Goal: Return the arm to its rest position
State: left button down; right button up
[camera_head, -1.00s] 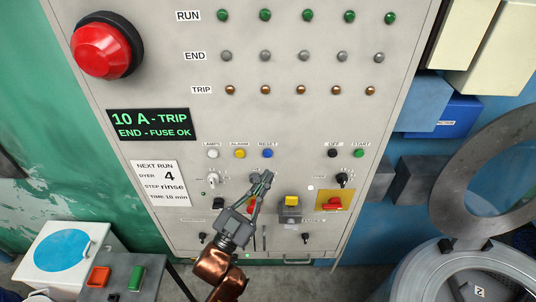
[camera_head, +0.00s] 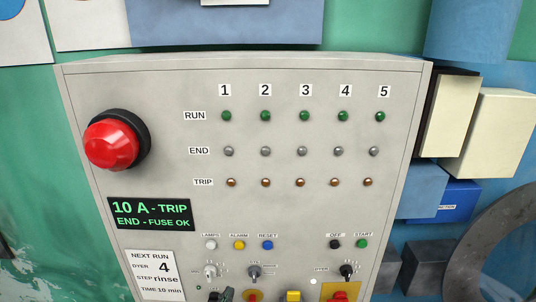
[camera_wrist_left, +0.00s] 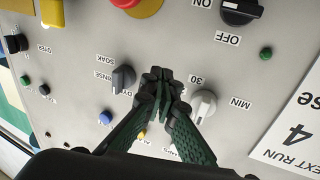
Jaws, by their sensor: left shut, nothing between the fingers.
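My left gripper (camera_wrist_left: 160,80) is shut and empty in the wrist view. Its green-grey fingertips meet in front of the panel, between a dark grey step knob (camera_wrist_left: 122,77) and a light grey minutes knob (camera_wrist_left: 203,105). Contact with the panel cannot be told. In the head view only a dark tip of the left gripper (camera_head: 227,294) shows at the bottom edge, below the light grey knob (camera_head: 210,271) and dark grey knob (camera_head: 254,272). The rest of that arm is out of view. My right gripper is not in view.
The grey control panel (camera_head: 290,75) fills the middle, with a big red button (camera_head: 111,145), lamp rows and a display (camera_head: 151,214) reading "10 A - TRIP". A black dyer knob (camera_head: 347,271) is at lower right. Blue and cream boxes (camera_head: 505,130) stand at the right.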

pick_arm(q)
jog(key=s+a+f+n+g+y, duration=0.2)
jog(key=s+a+f+g+y, duration=0.15)
jog(key=a+f, duration=0.5)
jog(key=s+a+f+n+g+y, duration=0.1)
jog(key=s+a+f+g+y, duration=0.15)
jog(key=s+a+f, duration=0.6)
jog(key=s+a+f+n+g+y, duration=0.1)
jog(key=s+a+f+g, duration=0.25)
jog(key=s+f, duration=0.45)
jog(key=s+a+f+n+g, duration=0.1)
jog(key=s+a+f+g, duration=0.3)
jog(key=s, duration=0.5)
notch_tip(320, 180, down, 41)
jog(key=s+d+g+b, duration=0.2)
jog(key=b, duration=0.7)
jog(key=s+f+b, duration=0.3)
jog(key=s+f, duration=0.6)
jog(key=f, duration=0.3)
jog(key=s+f+m+b, duration=0.1)
jog(key=s+f+b, duration=0.3)
jog(key=s+f, duration=0.6)
notch_tip(320, 180, down, 2)
jog(key=shift+s+d+f+g+h, duration=0.1)
jog(key=shift+s+d+g+h, duration=0.15)
jog(key=shift+g+h, duration=0.2)
